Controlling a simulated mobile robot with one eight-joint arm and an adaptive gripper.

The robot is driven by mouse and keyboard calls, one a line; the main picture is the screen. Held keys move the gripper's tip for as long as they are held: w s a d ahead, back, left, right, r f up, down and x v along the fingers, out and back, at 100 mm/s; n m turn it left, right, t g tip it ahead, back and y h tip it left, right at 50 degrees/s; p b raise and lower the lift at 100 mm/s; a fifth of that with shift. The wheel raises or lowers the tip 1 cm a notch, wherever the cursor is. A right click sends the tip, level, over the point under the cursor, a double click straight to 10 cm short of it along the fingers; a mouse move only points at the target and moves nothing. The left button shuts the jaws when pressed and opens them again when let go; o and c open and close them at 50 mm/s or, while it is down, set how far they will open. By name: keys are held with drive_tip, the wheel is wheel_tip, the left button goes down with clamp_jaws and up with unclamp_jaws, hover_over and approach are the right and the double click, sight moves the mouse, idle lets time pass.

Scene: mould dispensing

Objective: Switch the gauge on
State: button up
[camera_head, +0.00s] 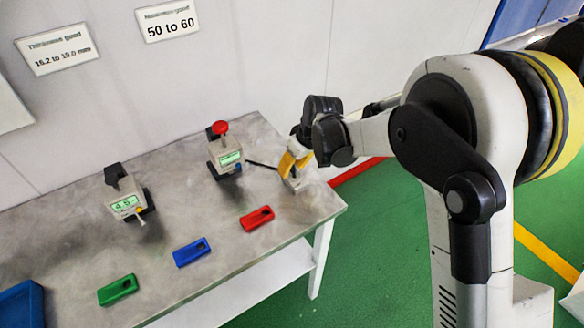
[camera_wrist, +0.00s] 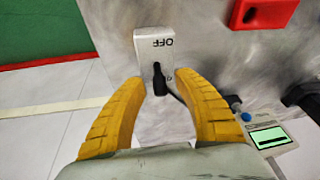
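A small pale switch box (camera_wrist: 155,44) with "OFF" printed on it is in the wrist view, with a dark lever (camera_wrist: 159,80) on it. In the head view the box (camera_head: 292,184) is at the table's right end, partly hidden by my gripper. My gripper (camera_wrist: 162,82) has yellow fingers, apart, one on each side of the lever; I cannot tell whether either touches it. It also shows in the head view (camera_head: 291,166). A gauge with a red knob (camera_head: 226,157) and green display stands left of the switch, with a dark cable between them.
Another gauge (camera_head: 126,196), reading about 4.5, stands farther left. Green (camera_head: 117,290), blue (camera_head: 191,253) and red (camera_head: 256,218) blocks lie along the table's front. A blue bin (camera_head: 22,306) is at lower left. Signs hang on the wall behind.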

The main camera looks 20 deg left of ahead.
drive_tip(key=v, duration=1.2)
drive_tip(key=shift+f, duration=0.1)
